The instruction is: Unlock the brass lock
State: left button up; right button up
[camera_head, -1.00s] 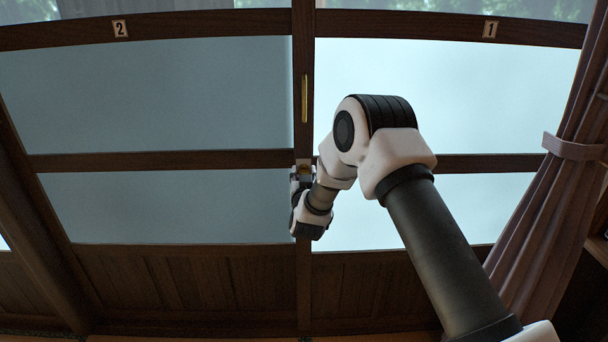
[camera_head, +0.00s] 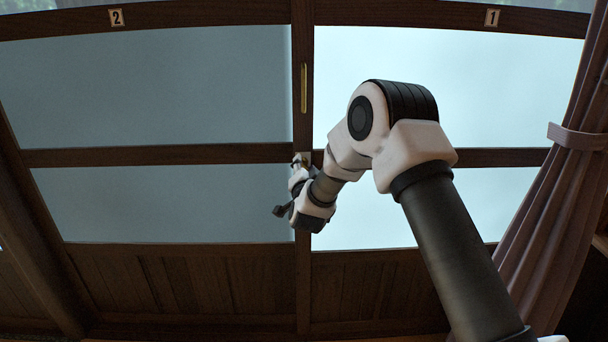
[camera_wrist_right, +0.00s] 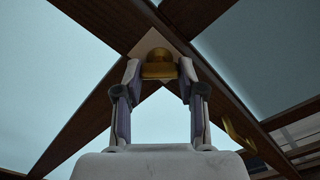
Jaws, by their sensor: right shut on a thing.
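The brass lock (camera_wrist_right: 158,64) is a round knob on a pale square plate (camera_wrist_right: 150,42), set where the dark door frame bars cross. In the head view its plate (camera_head: 305,158) shows only in part behind my gripper. My right gripper (camera_head: 300,164) is at the lock. In the right wrist view my right gripper (camera_wrist_right: 159,72) has a finger on each side of the knob and is shut on it. The plate and frame bars look diagonal there, so the wrist is turned relative to the door. My left gripper is not in view.
A vertical brass handle (camera_head: 304,88) is on the frame above the lock. Sliding doors with frosted panes carry a "2" label (camera_head: 116,17) and a "1" label (camera_head: 492,18). A tied curtain (camera_head: 545,200) hangs at the right.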

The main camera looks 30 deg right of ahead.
jog(key=shift+f+m+b, duration=0.15)
jog(key=shift+m+b, duration=3.65)
jog(key=shift+m, duration=0.9)
jog(key=o, duration=1.1)
jog(key=shift+o, duration=0.2)
jog(key=shift+s, duration=0.1)
jog(key=v, duration=1.2)
